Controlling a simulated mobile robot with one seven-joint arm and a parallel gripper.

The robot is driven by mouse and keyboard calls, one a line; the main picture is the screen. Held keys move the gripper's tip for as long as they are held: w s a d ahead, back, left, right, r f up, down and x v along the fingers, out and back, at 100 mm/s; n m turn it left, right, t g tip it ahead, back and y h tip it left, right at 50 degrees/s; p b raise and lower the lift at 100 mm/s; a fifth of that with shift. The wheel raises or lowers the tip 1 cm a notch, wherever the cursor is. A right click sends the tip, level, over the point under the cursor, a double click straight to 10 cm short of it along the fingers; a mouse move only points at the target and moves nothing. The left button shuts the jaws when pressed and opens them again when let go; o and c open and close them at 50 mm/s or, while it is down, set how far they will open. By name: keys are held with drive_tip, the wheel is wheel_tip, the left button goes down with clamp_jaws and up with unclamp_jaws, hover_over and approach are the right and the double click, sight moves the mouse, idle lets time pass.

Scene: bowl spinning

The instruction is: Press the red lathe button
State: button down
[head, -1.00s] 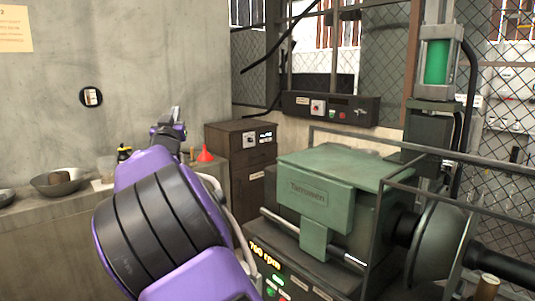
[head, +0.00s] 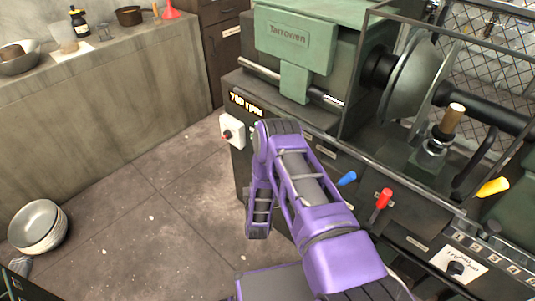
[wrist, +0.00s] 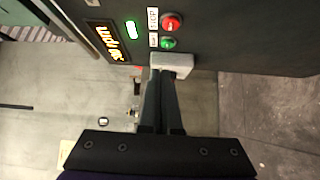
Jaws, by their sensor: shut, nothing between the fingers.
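The red button (wrist: 172,22) shows near the top of the wrist view on the dark lathe panel, with a green button (wrist: 169,43) just below it. My gripper (wrist: 167,78) is shut and empty. Its fingertips point at a pale block (wrist: 171,60) below the green button; I cannot tell whether they touch it. In the picture, the fingertips lie below the red button and apart from it. In the head view, the lathe (head: 310,38) stands right of centre. My purple arm reaches across its front there and hides the gripper and red button.
A lit rpm display (wrist: 106,42) lies left of the buttons. In the head view, a white switch box (head: 232,131) sticks out from the lathe's left side. Blue (head: 347,178) and red (head: 380,205) levers are to the right. Stacked bowls (head: 38,226) stand on the floor.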

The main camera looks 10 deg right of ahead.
drive_tip(key=shift+s+d+f, duration=0.25)
drive_tip(key=shift+s+f, duration=0.6)
drive_tip(key=shift+s, duration=0.3)
drive_tip(key=w+d+b, duration=0.2)
drive_tip(key=w+d, duration=0.3)
drive_tip(key=w, duration=0.7)
drive_tip(key=shift+w, duration=0.15)
drive_tip(key=shift+r, duration=0.1)
